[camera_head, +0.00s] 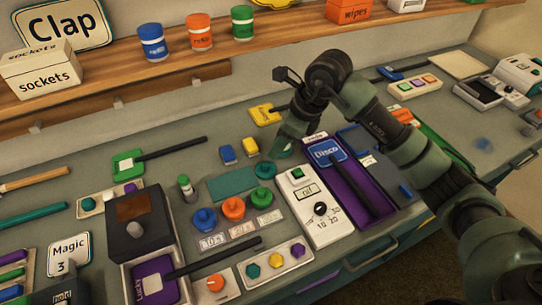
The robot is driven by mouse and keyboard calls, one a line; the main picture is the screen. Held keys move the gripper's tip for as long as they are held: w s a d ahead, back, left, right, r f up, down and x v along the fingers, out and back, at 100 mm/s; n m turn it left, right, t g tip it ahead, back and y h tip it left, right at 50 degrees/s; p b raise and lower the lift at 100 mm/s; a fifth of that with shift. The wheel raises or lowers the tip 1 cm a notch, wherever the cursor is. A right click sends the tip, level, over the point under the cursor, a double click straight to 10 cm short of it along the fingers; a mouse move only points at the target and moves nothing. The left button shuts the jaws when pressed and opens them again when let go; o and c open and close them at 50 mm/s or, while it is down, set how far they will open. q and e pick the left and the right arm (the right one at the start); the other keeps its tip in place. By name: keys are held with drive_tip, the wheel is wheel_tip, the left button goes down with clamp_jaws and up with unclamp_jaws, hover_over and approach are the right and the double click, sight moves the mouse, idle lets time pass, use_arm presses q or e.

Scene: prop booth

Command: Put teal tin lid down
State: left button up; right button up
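I cannot make out a teal tin lid clearly; a greenish patch at the fingertips blends with my grey-green arm. A flat teal rectangle (231,185) lies on the bench left of the gripper. My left gripper is not in view.
A white dial box (314,212) and purple tray (342,172) are nearby to the right. A dark box (139,222) stands left. A wooden shelf (185,66) with tins runs behind.

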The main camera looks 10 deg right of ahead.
drive_tip(key=v, duration=0.4)
drive_tip(key=shift+r, duration=0.15)
